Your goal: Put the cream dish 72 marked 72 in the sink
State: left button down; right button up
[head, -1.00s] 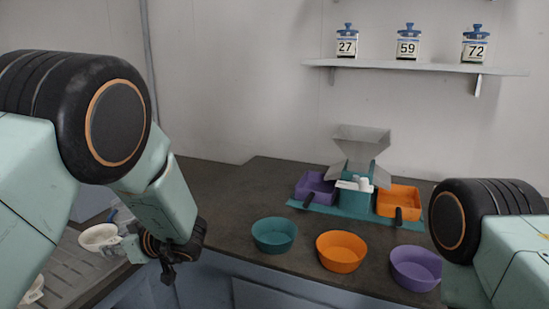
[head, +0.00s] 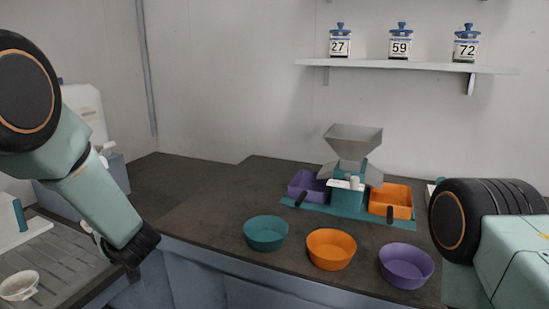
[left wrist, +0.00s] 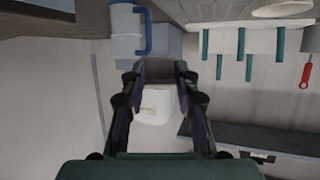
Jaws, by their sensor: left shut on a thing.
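My left gripper (left wrist: 152,92) is shut on a cream dish (left wrist: 152,106), which shows between its fingers in the left wrist view. A faint mark is on the dish, but I cannot read it. In the head view, the dish is mostly or wholly hidden behind my left forearm, above the left counter. Another cream dish (head: 19,285) stands on the grey ribbed draining board (head: 62,255) at the lower left. I cannot make out the sink basin. My right gripper is outside the views.
Teal (head: 265,233), orange (head: 330,249) and purple (head: 406,266) bowls stand along the counter's front edge. A hopper machine (head: 352,145) stands behind them. Jars marked 27, 59 and 72 stand on the wall shelf (head: 400,67). A blue-handled container (left wrist: 128,30) is in the left wrist view.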

pick_arm(q)
jog(key=s+d+f+m+t+h, duration=0.5)
jog(key=d+m+h, duration=0.3)
jog(key=m+h, duration=0.45)
jog(key=s+d+m+g+h, duration=0.6)
jog(key=s+d+m+h, duration=0.2)
jog(key=s+d, duration=0.4)
jog(key=shift+s+d+r, duration=0.2)
jog(key=shift+s+d, duration=0.05)
jog(key=shift+s, duration=1.1)
jog(key=shift+a, duration=0.15)
